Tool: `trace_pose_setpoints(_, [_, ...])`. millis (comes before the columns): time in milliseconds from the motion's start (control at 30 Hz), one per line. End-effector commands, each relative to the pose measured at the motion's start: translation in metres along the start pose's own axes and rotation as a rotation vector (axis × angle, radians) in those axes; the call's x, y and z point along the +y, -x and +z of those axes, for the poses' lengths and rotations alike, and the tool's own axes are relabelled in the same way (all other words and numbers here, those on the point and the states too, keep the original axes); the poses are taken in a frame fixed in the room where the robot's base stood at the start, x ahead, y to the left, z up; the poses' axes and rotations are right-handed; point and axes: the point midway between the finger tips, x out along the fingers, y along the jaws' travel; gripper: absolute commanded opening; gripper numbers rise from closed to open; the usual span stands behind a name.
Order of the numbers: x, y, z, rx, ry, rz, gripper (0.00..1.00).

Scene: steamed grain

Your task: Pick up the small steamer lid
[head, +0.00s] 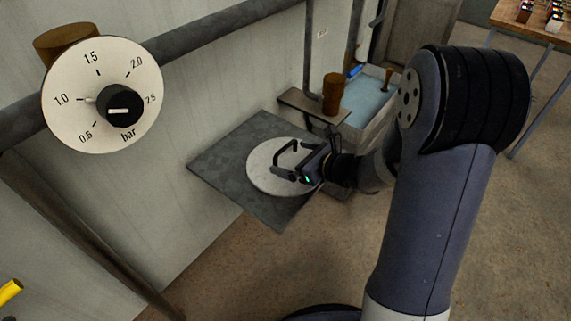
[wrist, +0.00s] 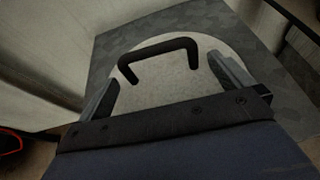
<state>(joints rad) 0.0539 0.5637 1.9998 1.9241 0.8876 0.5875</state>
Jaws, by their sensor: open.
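The small steamer lid (head: 262,179) is a pale, speckled disc lying on a dark grey square plate (head: 218,168) by the wall. In the wrist view the lid (wrist: 165,85) fills the middle, with its black bar handle (wrist: 158,49) standing up from it. My gripper (head: 286,163) is above the lid, close to the handle. In the wrist view my gripper (wrist: 160,88) is open, with one finger on each side and the handle just beyond and between the tips. The gripper hides part of the lid in the head view.
A pressure dial (head: 103,95) and a grey pipe (head: 210,40) are on the wall at the left. A brown cylinder (head: 333,93) stands on a small shelf, beside a basin of bluish water (head: 366,103). A wooden table (head: 540,30) with small items is at the far right.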

Motion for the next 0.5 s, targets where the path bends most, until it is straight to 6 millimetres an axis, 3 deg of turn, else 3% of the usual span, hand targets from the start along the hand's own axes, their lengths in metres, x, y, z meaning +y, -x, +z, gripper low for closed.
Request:
trace_pose_setpoints(200, [-0.001,-0.031,-0.001,0.001,0.0,0.002,1.0])
trace_pose_setpoints(500, [-0.002,-0.035,0.0,0.001,0.0,-0.001,0.99])
